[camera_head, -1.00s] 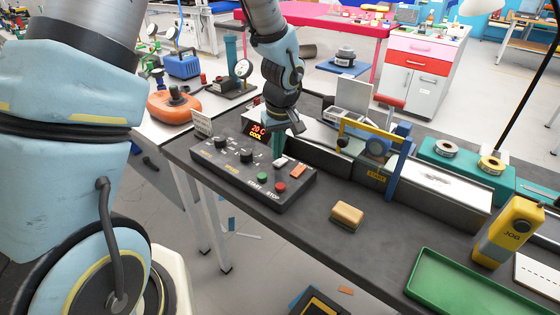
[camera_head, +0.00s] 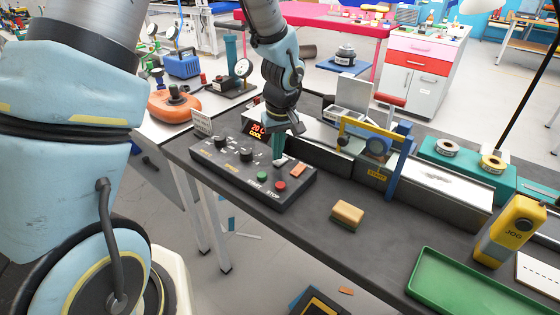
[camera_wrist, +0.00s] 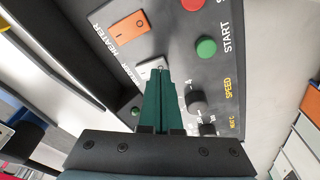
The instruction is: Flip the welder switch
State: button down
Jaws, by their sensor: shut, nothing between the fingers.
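The black control box (camera_head: 232,172) stands on the dark bench. It carries a white rocker switch (camera_head: 280,163) and an orange rocker switch (camera_head: 298,171) beside it. In the wrist view the orange switch (camera_wrist: 130,27) is labelled HEATER; the label by the white switch (camera_wrist: 146,66) is partly hidden and not fully legible. My gripper (camera_head: 279,157) points down, its teal fingers shut and empty, tips at the white switch. The wrist view also shows the fingertips (camera_wrist: 160,72) over the switch's edge; I cannot tell whether they touch. Which way the switch is tipped is unclear.
A green START button (camera_head: 262,177) and red STOP button (camera_head: 279,187) sit close by on the box. The blue-and-yellow sealing machine (camera_head: 378,147) stands behind right; a sponge (camera_head: 347,213) lies in front.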

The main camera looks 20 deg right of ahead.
aim_at(278, 162)
jog(key=shift+f+b, duration=0.45)
jog(key=shift+f, duration=0.15)
jog(key=shift+r, duration=0.1)
jog(key=shift+r+p, duration=2.4)
jog(key=shift+r, duration=1.05)
jog(key=w+a+r, duration=0.1)
jog(key=a+r, duration=0.2)
jog(key=a, duration=0.6)
jog(key=w+a+r, duration=0.1)
jog(key=a+r, duration=0.1)
jog(key=a, duration=0.7)
jog(key=s+a+r, duration=0.1)
jog(key=s+a, duration=0.2)
jog(key=a, duration=0.3)
jog(key=s+a+r+m, duration=0.1)
jog(key=s+a, duration=0.2)
jog(key=a, duration=0.3)
jog(key=shift+r, duration=0.25)
